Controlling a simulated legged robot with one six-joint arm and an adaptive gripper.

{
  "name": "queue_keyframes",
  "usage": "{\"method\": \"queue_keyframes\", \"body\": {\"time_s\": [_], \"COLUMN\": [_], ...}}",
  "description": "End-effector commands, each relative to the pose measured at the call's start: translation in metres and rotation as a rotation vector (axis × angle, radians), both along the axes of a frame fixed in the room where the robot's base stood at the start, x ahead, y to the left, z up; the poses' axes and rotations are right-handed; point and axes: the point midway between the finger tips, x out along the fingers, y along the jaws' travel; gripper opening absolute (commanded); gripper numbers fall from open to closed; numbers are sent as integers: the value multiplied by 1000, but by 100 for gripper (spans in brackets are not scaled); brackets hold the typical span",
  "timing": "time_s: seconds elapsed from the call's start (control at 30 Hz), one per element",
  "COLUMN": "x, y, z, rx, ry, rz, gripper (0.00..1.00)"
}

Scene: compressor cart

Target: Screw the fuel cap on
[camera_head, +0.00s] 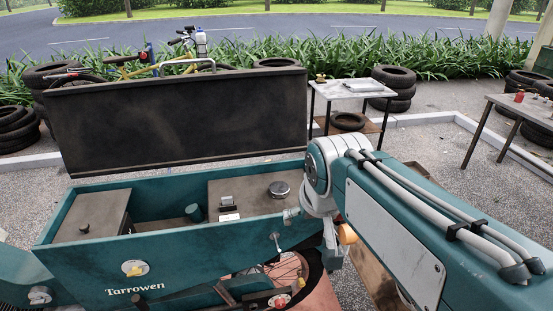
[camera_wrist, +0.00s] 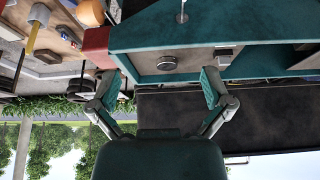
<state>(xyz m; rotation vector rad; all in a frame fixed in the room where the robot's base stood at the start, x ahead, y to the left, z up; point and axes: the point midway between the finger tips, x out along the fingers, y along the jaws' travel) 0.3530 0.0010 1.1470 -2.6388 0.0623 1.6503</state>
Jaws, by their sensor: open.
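The round fuel cap (camera_head: 279,189), silver-sided with a dark top, sits on the top deck of the teal compressor cart (camera_head: 170,250). In the upside-down wrist view the cap (camera_wrist: 166,63) shows between and beyond the fingertips. I cannot tell whether it is threaded onto its neck. My gripper (camera_wrist: 160,88) is open and empty, its two fingers spread to either side of the cap's line and apart from it. In the head view my arm hides most of the gripper.
The cart's dark raised lid (camera_head: 180,120) stands behind the deck. A small black switch (camera_head: 227,203) is left of the cap. A metal side table (camera_head: 352,90), a workbench (camera_head: 525,108) and stacked tyres (camera_head: 394,88) stand behind and to the right.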

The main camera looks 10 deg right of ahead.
Motion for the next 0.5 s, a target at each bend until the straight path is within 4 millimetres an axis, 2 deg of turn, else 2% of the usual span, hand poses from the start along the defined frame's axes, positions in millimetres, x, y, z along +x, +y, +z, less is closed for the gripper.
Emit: {"method": "queue_keyframes", "body": {"time_s": [0.03,0.27,0.5], "x": [15,76,136], "y": [0,2,4], "z": [1,5,-3], "rx": [0,2,2], "ry": [8,28,47], "rz": [-4,-31,-58], "gripper": [100,100,100]}}
